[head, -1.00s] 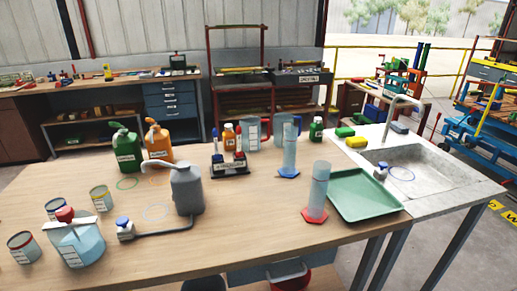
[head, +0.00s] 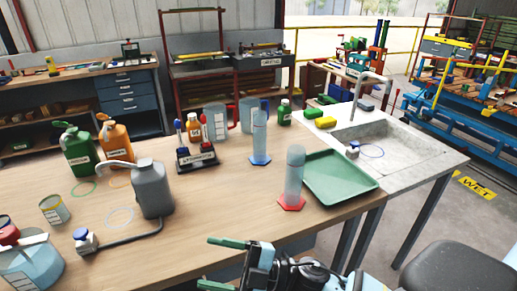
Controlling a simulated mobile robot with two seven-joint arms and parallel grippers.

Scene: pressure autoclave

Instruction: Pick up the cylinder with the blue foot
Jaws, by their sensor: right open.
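The cylinder with the blue foot (head: 260,137) stands upright on the wooden table, right of a pen stand and in front of a clear jug. A similar cylinder with a red foot (head: 294,178) stands nearer and to its right. My right gripper (head: 222,265) is at the bottom of the head view, in front of the table's near edge. Its two green fingers are spread, pointing left, with nothing between them. It is well short of both cylinders. My left gripper is not in view.
A green tray (head: 338,198) lies right of the red-foot cylinder, beside the sink (head: 385,138). The pen stand (head: 195,158) and a grey wash bottle (head: 150,188) are to the left. Clear jugs (head: 214,118) stand behind. The table's front middle is bare.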

